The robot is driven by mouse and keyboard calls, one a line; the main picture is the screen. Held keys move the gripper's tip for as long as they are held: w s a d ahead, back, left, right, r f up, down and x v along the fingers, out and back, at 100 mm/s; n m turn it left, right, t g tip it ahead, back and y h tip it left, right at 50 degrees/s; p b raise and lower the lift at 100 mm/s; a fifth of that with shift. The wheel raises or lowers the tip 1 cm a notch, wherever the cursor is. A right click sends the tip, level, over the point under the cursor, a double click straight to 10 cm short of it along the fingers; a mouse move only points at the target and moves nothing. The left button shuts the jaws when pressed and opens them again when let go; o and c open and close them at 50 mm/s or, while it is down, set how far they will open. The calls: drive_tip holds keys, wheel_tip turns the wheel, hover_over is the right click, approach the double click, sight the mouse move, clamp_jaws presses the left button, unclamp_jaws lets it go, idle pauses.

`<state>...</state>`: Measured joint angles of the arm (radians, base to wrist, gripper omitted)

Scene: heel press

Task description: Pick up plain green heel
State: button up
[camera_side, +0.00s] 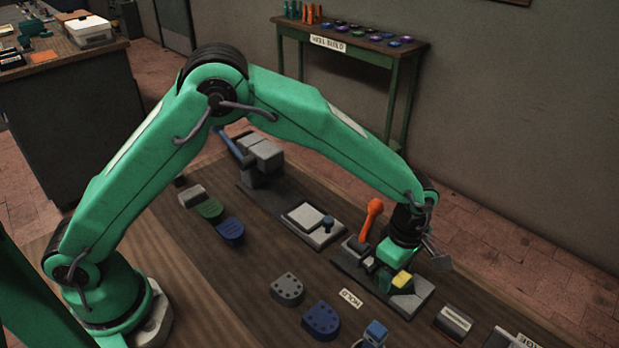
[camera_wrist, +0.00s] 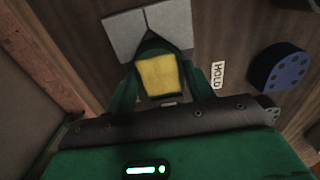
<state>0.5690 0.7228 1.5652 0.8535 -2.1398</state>
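The plain green heel (camera_side: 210,208) lies on the table in the side view, in a short row between a grey heel and a blue one. It is a flat rounded piece, and I see no holes in it. My gripper (camera_side: 392,268) is far to its right, low over a grey fixture (camera_side: 350,262). A yellow piece (camera_side: 403,281) shows at my gripper, and also in the wrist view (camera_wrist: 158,76), framed by dark green parts. I cannot tell whether the fingers hold it or are only around it. The green heel is not in the wrist view.
A plain grey heel (camera_side: 192,195) and plain blue heel (camera_side: 230,231) lie close beside the green one. A holed grey heel (camera_side: 287,288) and holed blue heel (camera_side: 320,320) lie nearer. A grey press with a blue lever (camera_side: 258,155) and an orange-handled lever (camera_side: 371,217) stand up.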

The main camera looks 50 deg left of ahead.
drive_tip(key=shift+c, duration=1.3)
drive_tip(key=shift+r, duration=0.1)
wheel_tip(320, 180, up, 10)
